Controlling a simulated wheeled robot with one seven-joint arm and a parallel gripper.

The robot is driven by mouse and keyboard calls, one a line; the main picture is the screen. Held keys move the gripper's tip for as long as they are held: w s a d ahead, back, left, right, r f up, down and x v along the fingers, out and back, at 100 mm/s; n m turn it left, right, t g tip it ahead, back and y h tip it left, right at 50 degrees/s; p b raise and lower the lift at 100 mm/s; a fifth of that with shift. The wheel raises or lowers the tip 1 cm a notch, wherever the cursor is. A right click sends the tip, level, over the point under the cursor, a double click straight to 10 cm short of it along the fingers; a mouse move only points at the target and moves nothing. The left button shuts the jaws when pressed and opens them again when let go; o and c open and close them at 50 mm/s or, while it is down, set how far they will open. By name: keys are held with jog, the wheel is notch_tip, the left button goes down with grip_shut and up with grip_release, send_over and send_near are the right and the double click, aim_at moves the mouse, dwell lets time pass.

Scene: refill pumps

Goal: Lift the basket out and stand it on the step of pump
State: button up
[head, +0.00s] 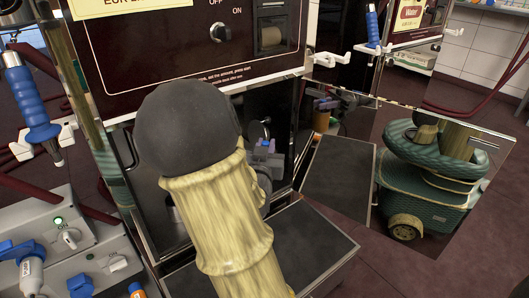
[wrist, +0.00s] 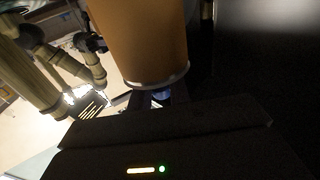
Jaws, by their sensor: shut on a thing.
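My gripper (wrist: 160,100) is shut at the end of the basket, with a small blue part showing between its fingers. The basket (wrist: 150,40) appears as a brown cylinder with a pale rim in the wrist view, running out of the top of the picture. In the head view my arm hides most of it, and my gripper is partly seen inside the dark open compartment (head: 283,115) of the pump (head: 190,55). The step (head: 290,250) is a flat black plate with a metal edge below that opening. My forearm covers its left part, and its visible top is bare.
A mirrored door (head: 350,130) stands open at the right and reflects the step and my own base. A nozzle with a blue grip (head: 38,115) hangs at the left. Grey boxes with blue plugs (head: 75,250) stand at the lower left. Dark red floor lies at the right.

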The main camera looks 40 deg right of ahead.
jog(key=shift+s+f+b, duration=0.15)
jog(key=shift+s+b, duration=0.3)
jog(key=shift+b, duration=0.85)
jog(key=shift+s+f+b, duration=0.2)
jog(key=shift+s+b, duration=0.4)
jog(key=shift+b, duration=0.8)
jog(key=shift+r, duration=0.1)
